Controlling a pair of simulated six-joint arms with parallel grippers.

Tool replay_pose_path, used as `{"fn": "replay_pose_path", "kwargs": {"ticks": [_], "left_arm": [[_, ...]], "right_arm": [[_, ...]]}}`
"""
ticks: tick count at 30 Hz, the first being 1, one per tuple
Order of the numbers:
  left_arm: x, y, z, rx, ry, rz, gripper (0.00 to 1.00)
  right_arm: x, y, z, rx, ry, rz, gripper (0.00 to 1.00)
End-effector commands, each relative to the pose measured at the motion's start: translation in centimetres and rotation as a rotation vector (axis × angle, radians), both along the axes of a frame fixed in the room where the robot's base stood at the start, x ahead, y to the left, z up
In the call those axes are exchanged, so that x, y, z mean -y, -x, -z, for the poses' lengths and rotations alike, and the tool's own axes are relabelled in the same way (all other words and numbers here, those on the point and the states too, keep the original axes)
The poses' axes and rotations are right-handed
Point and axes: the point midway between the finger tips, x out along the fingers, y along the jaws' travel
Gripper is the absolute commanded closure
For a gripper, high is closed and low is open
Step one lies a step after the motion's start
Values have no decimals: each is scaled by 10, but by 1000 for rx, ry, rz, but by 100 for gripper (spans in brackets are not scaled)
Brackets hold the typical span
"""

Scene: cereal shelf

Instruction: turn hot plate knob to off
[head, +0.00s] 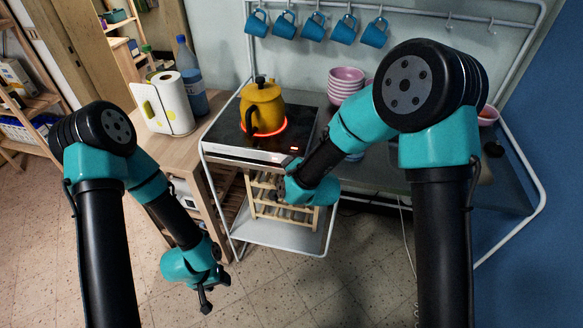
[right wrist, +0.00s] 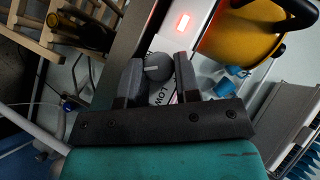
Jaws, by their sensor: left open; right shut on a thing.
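The hot plate (head: 222,135) is a black-topped unit on the white metal stand. A ring under the yellow kettle (head: 262,108) glows red. The round grey knob (right wrist: 158,67) shows in the right wrist view on the hot plate's front, beside a "LOW" marking. A red indicator (right wrist: 183,22) is lit near it. My right gripper (right wrist: 158,82) is shut on the knob, one finger on each side. In the head view its fingers are largely hidden by my wrist. My left gripper (head: 207,296) is open and empty, low over the floor, away from the hot plate.
A paper towel roll (head: 170,103) and a blue bottle (head: 190,72) stand on the wooden cabinet at left. Pink bowls (head: 345,84) are stacked right of the hot plate. Blue mugs (head: 313,25) hang above. A wooden rack (head: 262,207) sits below.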

Motion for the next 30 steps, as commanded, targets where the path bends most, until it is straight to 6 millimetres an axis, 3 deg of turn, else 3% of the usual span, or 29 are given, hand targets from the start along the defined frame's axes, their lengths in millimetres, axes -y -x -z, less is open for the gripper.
{"fn": "replay_pose_path", "kwargs": {"ticks": [30], "left_arm": [[0, 0, 0, 0, 0, 0, 44]], "right_arm": [[-5, -2, -5, -140, 536, 3, 94]]}}
